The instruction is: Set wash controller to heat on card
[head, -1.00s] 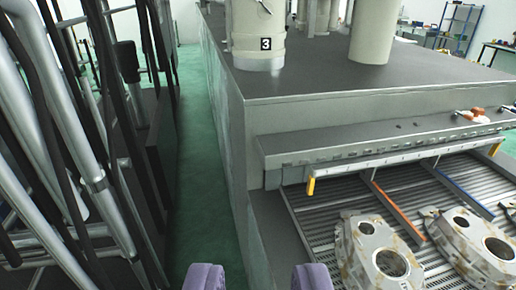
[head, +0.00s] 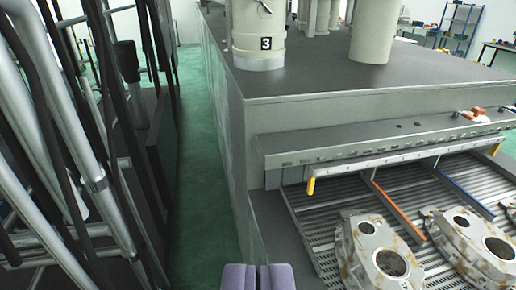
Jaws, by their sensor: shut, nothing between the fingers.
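My gripper (head: 259,278) shows at the bottom middle of the head view as two purple fingers, shut against each other and empty. It is in front of the near corner of a large grey washing machine (head: 350,108). No controller with a heat setting and no card can be made out in this view. A long ledge with small marks (head: 330,152) runs along the machine's front above the conveyor.
Cast aluminium housings (head: 378,252) and (head: 478,240) lie on the slatted conveyor (head: 400,185) at right. Blue and orange guide bars divide it. Metal pipes and black frames (head: 80,160) crowd the left. A green floor aisle (head: 195,150) runs between.

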